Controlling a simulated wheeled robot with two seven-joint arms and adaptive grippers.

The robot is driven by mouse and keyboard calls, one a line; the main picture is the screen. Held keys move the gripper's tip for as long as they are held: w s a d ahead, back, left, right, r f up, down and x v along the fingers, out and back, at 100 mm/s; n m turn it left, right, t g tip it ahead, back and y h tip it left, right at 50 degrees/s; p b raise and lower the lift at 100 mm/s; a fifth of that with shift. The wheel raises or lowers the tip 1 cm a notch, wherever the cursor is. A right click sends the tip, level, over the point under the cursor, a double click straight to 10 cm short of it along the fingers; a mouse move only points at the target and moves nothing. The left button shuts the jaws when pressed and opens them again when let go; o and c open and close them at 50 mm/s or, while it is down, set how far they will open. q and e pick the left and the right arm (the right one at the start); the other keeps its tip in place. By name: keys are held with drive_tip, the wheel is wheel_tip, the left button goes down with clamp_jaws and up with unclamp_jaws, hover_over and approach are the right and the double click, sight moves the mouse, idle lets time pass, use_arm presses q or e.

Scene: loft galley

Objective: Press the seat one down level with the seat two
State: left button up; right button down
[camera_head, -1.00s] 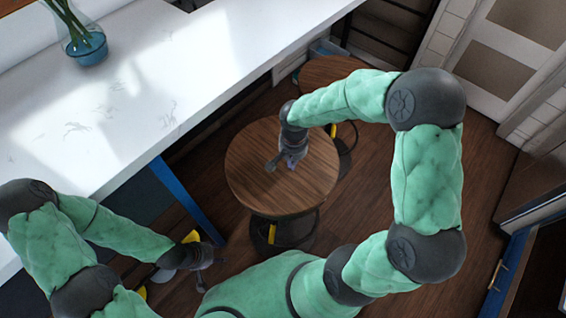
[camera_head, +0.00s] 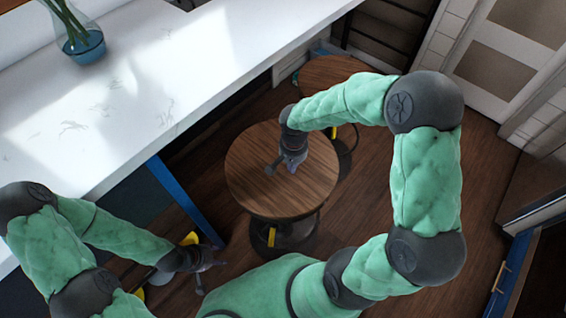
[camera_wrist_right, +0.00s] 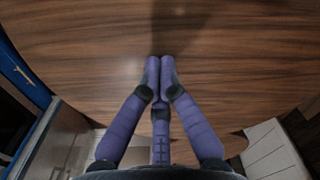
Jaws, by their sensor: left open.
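A round wooden stool seat (camera_head: 255,180) is in the middle of the head view. A second round wooden seat (camera_head: 325,70) is behind it, partly hidden by my right arm. I cannot tell by marking which is seat one. My right gripper (camera_head: 292,165) is over the nearer seat, pointing down. In the right wrist view its purple fingers (camera_wrist_right: 160,62) are together with nothing between them, at the wood surface (camera_wrist_right: 80,45); contact is hard to tell. My left gripper (camera_head: 205,272) is open and empty, low at the left, apart from both seats.
A white marble counter (camera_head: 130,110) fills the upper left, with a blue glass vase (camera_head: 85,45) on it. A blue counter leg (camera_head: 185,200) stands left of the nearer stool. Yellow parts show near my left gripper. Dark wooden floor (camera_head: 390,165) is clear at the right.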

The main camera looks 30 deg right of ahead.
drive_tip(key=shift+s+f+b, duration=0.2)
drive_tip(key=shift+f+b, duration=1.7)
drive_tip(key=shift+f, duration=0.5)
drive_tip(key=shift+f+b, duration=0.5)
drive_tip(key=shift+f, duration=1.05)
drive_tip(key=shift+r+p, duration=0.95)
drive_tip(key=shift+r, duration=0.45)
drive_tip(key=shift+r+p, duration=0.65)
drive_tip(key=shift+r, duration=0.25)
drive_tip(key=shift+w+r+p, duration=0.2)
drive_tip(key=shift+r+p, duration=0.8)
drive_tip(key=shift+r, duration=0.4)
drive_tip(key=shift+s+r, duration=0.1)
